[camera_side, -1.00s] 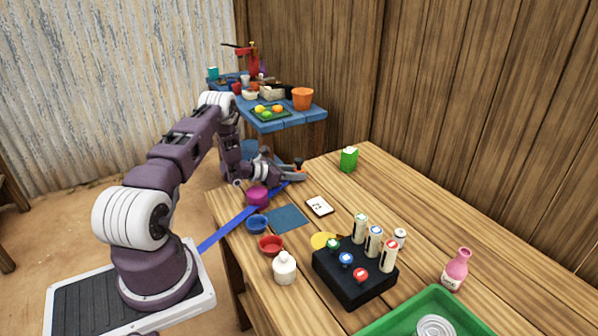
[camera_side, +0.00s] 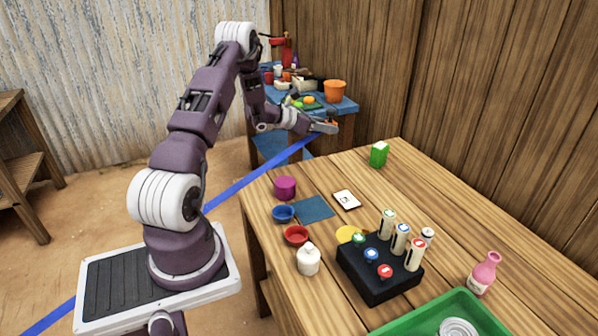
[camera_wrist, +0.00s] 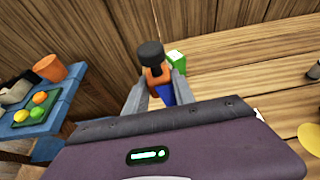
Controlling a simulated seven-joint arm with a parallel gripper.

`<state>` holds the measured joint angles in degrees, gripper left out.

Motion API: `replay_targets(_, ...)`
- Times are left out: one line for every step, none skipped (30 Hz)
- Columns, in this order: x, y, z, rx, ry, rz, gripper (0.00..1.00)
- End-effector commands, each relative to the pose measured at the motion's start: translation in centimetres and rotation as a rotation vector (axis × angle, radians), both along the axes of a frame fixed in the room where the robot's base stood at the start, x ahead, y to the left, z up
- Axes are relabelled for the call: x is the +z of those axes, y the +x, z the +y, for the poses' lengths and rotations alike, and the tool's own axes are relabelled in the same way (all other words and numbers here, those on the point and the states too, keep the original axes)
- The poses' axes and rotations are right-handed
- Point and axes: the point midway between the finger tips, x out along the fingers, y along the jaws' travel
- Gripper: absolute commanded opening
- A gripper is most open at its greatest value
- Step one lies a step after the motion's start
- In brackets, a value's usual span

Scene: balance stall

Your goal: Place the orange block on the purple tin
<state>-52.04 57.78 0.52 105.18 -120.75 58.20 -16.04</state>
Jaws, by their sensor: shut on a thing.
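My gripper (camera_side: 328,126) is in the air above the far left part of the table, beyond the purple tin. Its fingers are shut on the orange block (camera_wrist: 157,76), seen between them in the wrist view with a black piece at its far end and a blue part (camera_wrist: 166,95) beside it. Only a bit of orange shows at the fingertips in the side view. The purple tin (camera_side: 285,186) stands upright near the table's left edge, with nothing on its top.
A green box (camera_side: 379,154) stands farther back. A black rack (camera_side: 380,275) with bottles is right; a blue shelf (camera_side: 345,106) lies behind.

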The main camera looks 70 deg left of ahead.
Motion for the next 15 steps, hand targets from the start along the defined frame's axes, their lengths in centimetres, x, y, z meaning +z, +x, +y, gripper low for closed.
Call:
replay_targets(1.5, 0.0, 0.0, 0.001, 0.004, -0.003, 0.00)
replay_targets(2.1, 0.0, 0.0, 0.000, 0.003, -0.002, 0.00)
replay_targets(3.0, 0.0, 0.0, 0.001, 0.003, -0.002, 0.00)
replay_targets(3.6, 0.0, 0.0, 0.001, 0.004, -0.003, 0.00)
replay_targets(4.1, 0.0, 0.0, 0.000, 0.002, -0.003, 0.00)
replay_targets(4.8, 0.0, 0.1, 0.000, 0.003, -0.002, 0.00)
replay_targets(5.3, 0.0, 0.1, 0.001, 0.003, -0.002, 0.00)
replay_targets(5.9, 0.0, 0.1, 0.001, 0.003, -0.002, 0.00)
replay_targets(5.9, 0.1, -0.4, -0.020, 0.001, 0.000, 0.00)
replay_targets(5.7, 0.3, -1.0, -0.044, 0.000, 0.001, 0.00)
replay_targets(5.6, 0.5, -1.5, -0.068, -0.001, 0.001, 0.00)
replay_targets(5.5, 0.7, -2.2, -0.099, -0.002, 0.001, 0.00)
replay_targets(5.5, 0.9, -2.8, -0.127, -0.001, 0.001, 0.00)
replay_targets(5.4, 1.1, -3.3, -0.155, 0.000, 0.001, 0.00)
replay_targets(5.3, 1.3, -4.1, -0.191, 0.000, 0.000, 0.00)
